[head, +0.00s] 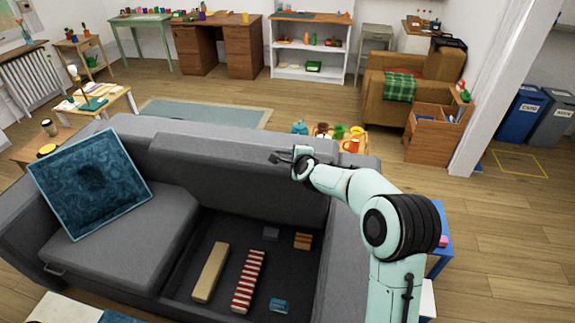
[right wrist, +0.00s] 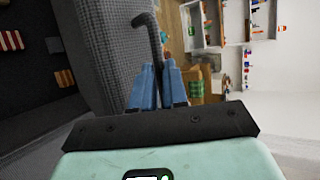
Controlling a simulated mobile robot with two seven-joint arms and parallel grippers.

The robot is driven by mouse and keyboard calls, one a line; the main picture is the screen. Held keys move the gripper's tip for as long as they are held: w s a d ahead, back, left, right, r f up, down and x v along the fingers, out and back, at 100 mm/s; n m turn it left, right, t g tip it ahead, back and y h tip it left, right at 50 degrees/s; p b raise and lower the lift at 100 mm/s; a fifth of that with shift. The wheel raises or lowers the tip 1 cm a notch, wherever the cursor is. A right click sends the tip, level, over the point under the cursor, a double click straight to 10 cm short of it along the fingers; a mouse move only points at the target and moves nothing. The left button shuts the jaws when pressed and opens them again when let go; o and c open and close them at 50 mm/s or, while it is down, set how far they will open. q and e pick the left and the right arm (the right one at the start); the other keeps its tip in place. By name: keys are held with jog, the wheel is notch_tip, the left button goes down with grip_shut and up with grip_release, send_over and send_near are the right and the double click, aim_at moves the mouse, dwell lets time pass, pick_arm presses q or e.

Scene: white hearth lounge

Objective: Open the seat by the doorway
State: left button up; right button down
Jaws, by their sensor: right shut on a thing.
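The grey sofa has its right seat (head: 240,165), on the side towards the doorway, tilted up against the backrest. The storage well (head: 222,243) under it is exposed. My right gripper (head: 281,157) is at the upper edge of the raised seat. In the right wrist view its blue fingers (right wrist: 158,88) are shut on a dark hooked handle (right wrist: 149,28) beside the grey fabric. The left seat (head: 120,225) lies flat, with a handle (head: 55,269) at its front edge. My left gripper is not in view.
The well holds a beige box (head: 210,272), a red-striped box (head: 249,281), a teal item (head: 279,306) and other small items. A blue cushion (head: 90,185) leans on the left seat. Behind the sofa, a small table carries colourful items (head: 338,132).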

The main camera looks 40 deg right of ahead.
jog(key=shift+w+d+r, duration=0.5)
jog(key=shift+w, duration=0.05)
jog(key=c, duration=1.1)
grip_release()
jog(key=shift+s+a, duration=0.1)
jog(key=shift+c, duration=0.2)
jog(key=shift+s, duration=0.3)
jog(key=v, duration=1.3)
jog(key=shift+w+a, duration=0.15)
